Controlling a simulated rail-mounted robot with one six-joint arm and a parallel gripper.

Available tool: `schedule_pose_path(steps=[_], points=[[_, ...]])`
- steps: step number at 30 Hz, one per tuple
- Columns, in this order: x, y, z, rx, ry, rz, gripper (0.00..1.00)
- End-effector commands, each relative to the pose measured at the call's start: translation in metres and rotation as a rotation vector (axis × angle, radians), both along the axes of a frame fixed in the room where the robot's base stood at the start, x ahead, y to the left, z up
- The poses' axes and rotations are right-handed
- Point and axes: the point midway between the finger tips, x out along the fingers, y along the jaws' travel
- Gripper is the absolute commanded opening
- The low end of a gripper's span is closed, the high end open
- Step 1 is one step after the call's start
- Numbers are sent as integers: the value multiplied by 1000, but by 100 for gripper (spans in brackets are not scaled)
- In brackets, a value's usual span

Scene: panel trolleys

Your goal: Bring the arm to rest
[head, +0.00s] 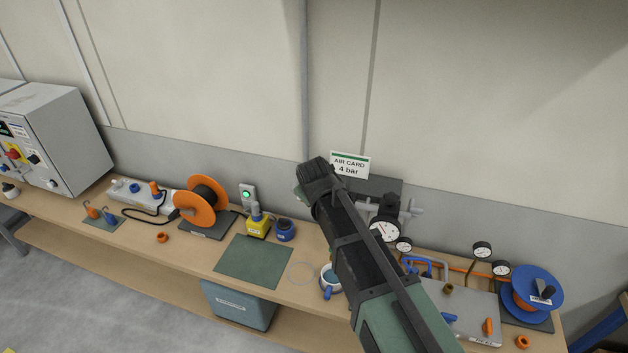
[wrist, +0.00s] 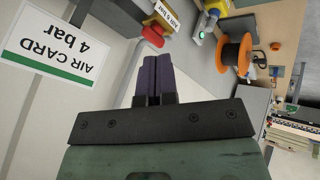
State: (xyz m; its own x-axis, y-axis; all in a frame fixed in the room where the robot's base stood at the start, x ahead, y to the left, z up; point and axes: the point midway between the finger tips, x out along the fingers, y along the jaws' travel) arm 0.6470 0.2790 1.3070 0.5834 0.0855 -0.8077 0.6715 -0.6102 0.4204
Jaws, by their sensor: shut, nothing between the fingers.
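My gripper (wrist: 156,62) shows in the wrist view with its two dark fingers side by side, shut and empty. In the head view my arm reaches up from the lower right, over the bench, and its end is in front of the wall by the AIR CARD sign (head: 350,164). The fingers cannot be made out there. The sign also shows upside down at the left of the wrist view (wrist: 52,48), close beside the gripper.
The wooden bench (head: 200,264) carries an orange reel (head: 201,201), a green mat (head: 252,262), a mug (head: 330,279), gauges (head: 384,231) and a blue reel (head: 537,291). A grey control cabinet (head: 62,135) stands at the left. My arm hides part of the bench. The upper wall is clear.

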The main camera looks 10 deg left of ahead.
Motion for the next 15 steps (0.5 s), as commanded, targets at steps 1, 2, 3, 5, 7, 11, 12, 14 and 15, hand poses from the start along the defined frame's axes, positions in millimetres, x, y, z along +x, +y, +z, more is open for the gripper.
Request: schedule_pose_path(steps=[1,2,3,5,7,11,12,14,15], points=[[0,0,-2,0,0,0,0],[0,0,-2,0,0,0,0],[0,0,-2,0,0,0,0],[0,0,-2,5,5,-11,0],[-16,-7,-10,22,87,-84,0],[-77,-64,-68,59,301,-300,0],[-95,-91,-95,72,366,-386,0],[-123,-134,-136,94,459,-516,0],[-141,-161,-163,110,513,-599,0]])
